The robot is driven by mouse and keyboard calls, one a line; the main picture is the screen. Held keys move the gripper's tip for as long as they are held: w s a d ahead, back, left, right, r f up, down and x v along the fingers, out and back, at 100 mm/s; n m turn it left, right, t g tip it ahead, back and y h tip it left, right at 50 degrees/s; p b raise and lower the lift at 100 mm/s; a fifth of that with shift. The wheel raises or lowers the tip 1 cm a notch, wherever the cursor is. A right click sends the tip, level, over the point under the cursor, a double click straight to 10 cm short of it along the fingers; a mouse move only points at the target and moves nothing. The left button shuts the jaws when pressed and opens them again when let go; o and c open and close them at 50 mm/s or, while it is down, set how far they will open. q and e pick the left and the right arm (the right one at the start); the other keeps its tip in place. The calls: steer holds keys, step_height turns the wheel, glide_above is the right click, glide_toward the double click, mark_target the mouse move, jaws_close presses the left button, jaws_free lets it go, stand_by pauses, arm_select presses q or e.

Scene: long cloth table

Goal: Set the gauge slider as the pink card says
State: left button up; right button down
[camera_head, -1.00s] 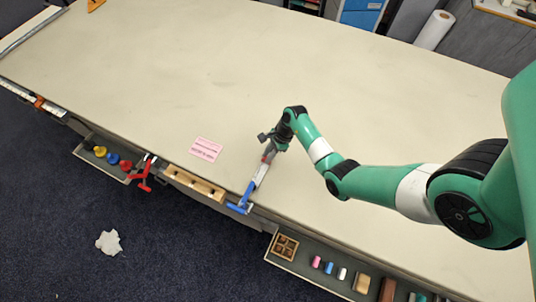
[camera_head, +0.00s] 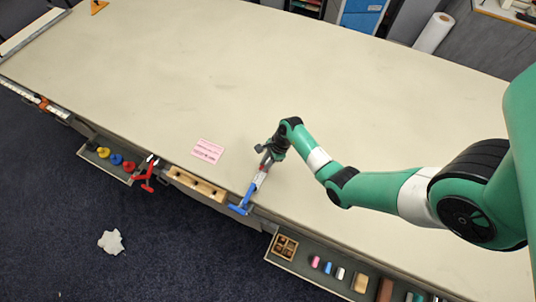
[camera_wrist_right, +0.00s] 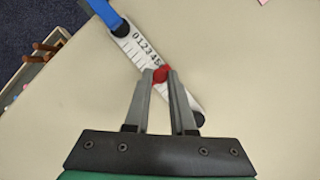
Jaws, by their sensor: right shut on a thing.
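The gauge (camera_wrist_right: 143,51) is a pale strip with a number scale and dark end caps. It lies near the table's front edge, its numbered end by the blue clamp (camera_head: 241,207). My right gripper (camera_wrist_right: 162,72) is shut on the red slider (camera_wrist_right: 161,75), which sits close to the 5 mark, at the high end of the visible digits. In the head view the gauge (camera_head: 260,180) runs from the clamp up to my gripper. The pink card (camera_head: 208,151) lies flat to the left of the gauge; its print is too small to read. My left gripper is not in view.
A red clamp (camera_head: 147,176) and a wooden block with holes (camera_head: 196,186) sit along the front edge. Open drawers hold coloured knobs (camera_head: 115,160) and small blocks (camera_head: 328,268). The table top (camera_head: 250,80) behind the gauge is clear.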

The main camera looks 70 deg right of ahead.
steer(key=c, duration=0.8)
jaws_free()
steer(key=shift+o, duration=0.2)
steer(key=p+v, duration=0.2)
steer(key=v, duration=0.9)
steer(key=shift+r, duration=0.3)
steer(key=shift+s+d, duration=0.1)
steer(key=shift+d, duration=0.05)
